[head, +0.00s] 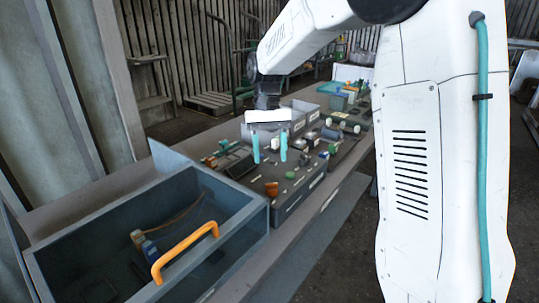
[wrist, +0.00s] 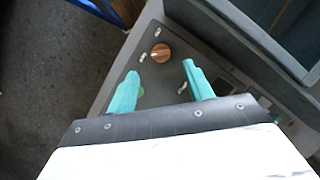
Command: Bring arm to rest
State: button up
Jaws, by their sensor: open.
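My gripper (head: 269,148) hangs from my white arm above the near part of a dark board with several small fittings (head: 290,188). Its two teal fingers point down and are apart, with nothing between them. In the wrist view my gripper (wrist: 158,82) also shows open and empty, over the grey board surface. A round copper-brown knob (wrist: 160,52) lies just beyond the fingertips; it also shows in the head view (head: 271,189). A small green part is partly hidden behind the left finger in the wrist view.
More small parts and a teal tray (head: 330,87) sit farther along the bench. Dark floor lies right of the bench.

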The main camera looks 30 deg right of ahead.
jog(key=shift+s+f+n, duration=0.3)
jog(key=shift+s+f, duration=0.55)
jog(key=shift+s, duration=0.25)
jog(key=s+r+n+t, duration=0.1)
jog(key=s+r+t, duration=0.1)
jog(key=s, duration=1.1)
jog(key=s+a+r+n+t+h, duration=0.1)
jog(key=s+r+t, duration=0.2)
jog(key=s, duration=1)
jog(key=shift+a+n+t, duration=0.2)
jog(key=shift+n+t, duration=0.1)
jog(key=shift+n, duration=0.1)
jog(key=shift+s, duration=0.1)
